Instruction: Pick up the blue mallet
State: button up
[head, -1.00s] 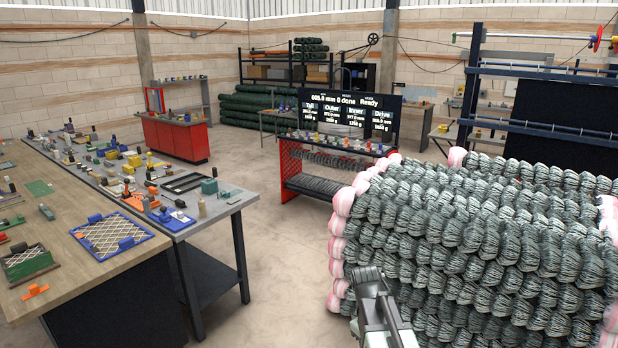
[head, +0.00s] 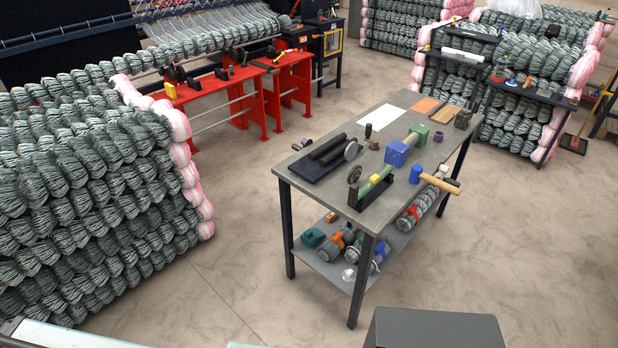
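The blue mallet (head: 417,173) lies near the right edge of the grey work table (head: 378,210) in the head view. Its blue head is towards the table's middle, and its light wooden handle points right, reaching the table's edge or just past it. My gripper is not in view.
The table also holds a green and black fixture (head: 373,188), a blue and green tool (head: 400,152) and black rollers (head: 330,148). Its lower shelf carries motor-like parts. Wire rolls (head: 90,200) are stacked left. Open floor (head: 240,250) lies between.

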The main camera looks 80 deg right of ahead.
aim_at(416, 173)
jog(key=z, duration=2.75)
jog(key=k, duration=1.05)
jog(key=z, duration=0.4)
jog(key=i, duration=1)
jog(key=z, duration=0.05)
